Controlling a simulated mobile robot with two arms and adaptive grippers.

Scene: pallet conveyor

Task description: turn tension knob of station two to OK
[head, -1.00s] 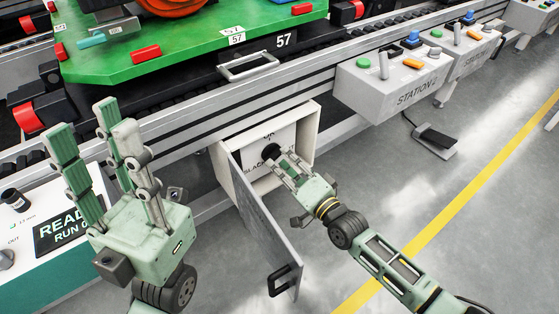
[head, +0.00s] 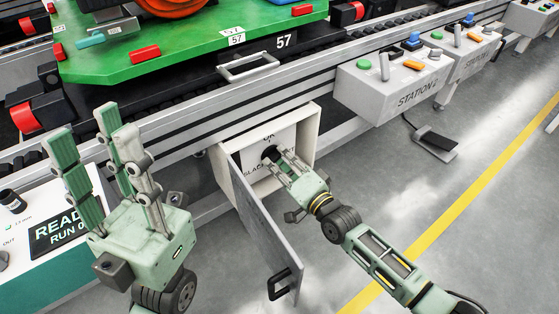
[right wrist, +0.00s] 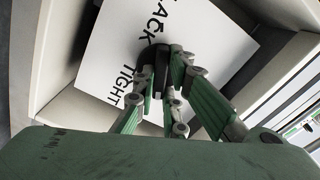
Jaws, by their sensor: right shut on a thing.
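The black tension knob (head: 270,153) sits on a white dial plate (head: 285,138) inside an open box below the conveyor rail. The plate reads OK at the top and SLACK at the left; TIGHT shows in the right wrist view. My right gripper (head: 282,164) is shut on the knob, which also shows in the right wrist view (right wrist: 152,52) between its fingers. The fingers hide much of the knob, so I cannot tell its exact pointing direction. My left gripper (head: 92,132) is open and empty, raised at the left, away from the box.
The box door (head: 264,226) hangs open towards me, left of my right arm. The STATION 2 control box (head: 392,88) and a foot pedal (head: 436,144) are at the right. A green pallet (head: 190,40) marked 57 rests on the conveyor. A display panel (head: 62,232) is at the left.

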